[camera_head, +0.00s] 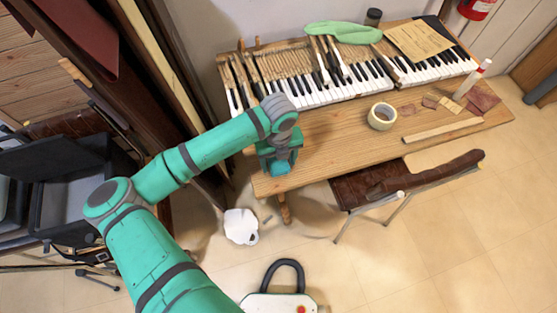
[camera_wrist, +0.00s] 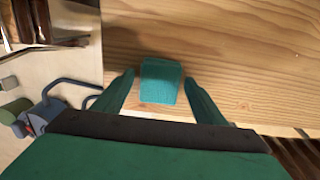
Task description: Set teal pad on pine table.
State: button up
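The teal pad (camera_wrist: 160,83), a small block, shows in the wrist view between the fingertips of my gripper (camera_wrist: 160,88). A narrow gap with wood showing lies on each side of it, so the fingers look open around it. The pad appears to rest on the pine table (camera_wrist: 235,45), close to an edge; its underside is hidden. In the head view my gripper (camera_head: 279,163) is low over the front left corner of the pine table (camera_head: 335,143), and a teal patch (camera_head: 284,168) shows there, hard to tell apart from the gripper.
Piano keys (camera_head: 335,88) run along the back of the table. A tape roll (camera_head: 381,116), a wooden strip (camera_head: 443,130), a bottle (camera_head: 472,79) and brown scraps lie to the right. A brown-seated chair (camera_head: 390,182) stands in front. The table between gripper and tape is clear.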

aim_at(279, 163)
jog(key=shift+r, duration=0.15)
notch_tip(279, 163, up, 12)
dwell(0.6)
dwell(0.4)
